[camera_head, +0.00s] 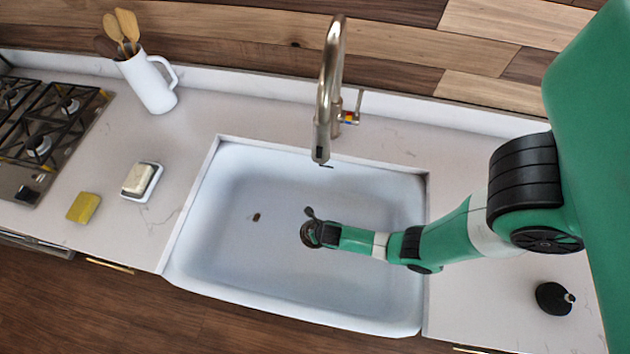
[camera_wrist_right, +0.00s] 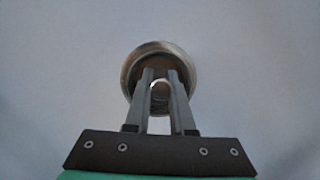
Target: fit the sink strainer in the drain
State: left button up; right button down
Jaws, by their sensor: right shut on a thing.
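My right gripper (camera_head: 316,233) reaches low into the white sink (camera_head: 240,258) from the right. In the right wrist view its two fingers (camera_wrist_right: 161,78) are closed in on a small pale rounded part of the strainer (camera_wrist_right: 160,85). A round metal rim (camera_wrist_right: 160,48) surrounds the fingertips, with a dark inside. In the head view a dark round metal shape (camera_head: 306,236) shows at the fingertips, at the drain's place. The gripper hides much of it, so I cannot tell whether the strainer is seated or just above the drain. My left gripper is not in view.
The faucet (camera_head: 328,95) arches over the sink's back edge. A small brown bit (camera_head: 256,217) lies on the sink floor. A soap dish (camera_head: 142,181), yellow sponge (camera_head: 84,207) and utensil jug (camera_head: 150,82) stand left. A black knobbed object (camera_head: 553,298) sits on the right counter.

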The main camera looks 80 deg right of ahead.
jog(key=shift+f+b, duration=1.3)
jog(key=shift+f, duration=0.55)
jog(key=c, duration=0.7)
grip_release()
jog(key=shift+r, duration=0.1)
jog(key=p+v, duration=0.7)
jog(key=v, duration=0.4)
jog(key=shift+r, duration=0.25)
